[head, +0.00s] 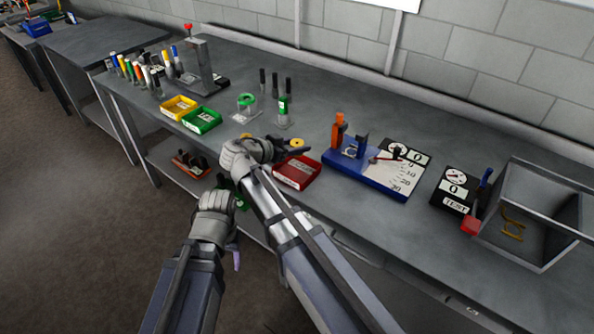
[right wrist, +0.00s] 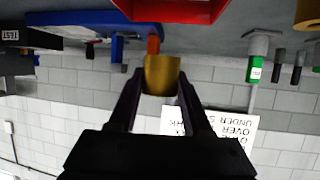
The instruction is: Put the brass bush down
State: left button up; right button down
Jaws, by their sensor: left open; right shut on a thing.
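The brass bush (head: 297,143) is a short gold ring with a hole in it. My right gripper (head: 293,147) is shut on it, above the bench beside the red bin. The right wrist view shows the bush (right wrist: 161,75) pinched between the two dark fingertips (right wrist: 160,80), clear of the bench. My left gripper (head: 236,190) is open, low in front of the bench's front edge; its fingers are small and partly hidden.
The red bin (head: 297,171) stands near the front edge. The blue gauge device (head: 345,172) is right of it. Left are green-topped stands (head: 284,112), a green bin (head: 202,121) and a yellow bin (head: 178,107). A grey open crate (head: 545,215) is far right.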

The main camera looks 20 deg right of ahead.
notch_tip(320, 180, down, 4)
jog(key=b, duration=0.3)
jog(key=shift+f, duration=0.15)
jog(key=shift+f, duration=0.1)
notch_tip(320, 180, down, 4)
jog(key=b, duration=0.4)
jog(key=shift+r, duration=0.25)
jog(key=shift+f, duration=0.15)
jog(key=shift+c, duration=1.7)
grip_release()
jog(key=shift+r, duration=0.3)
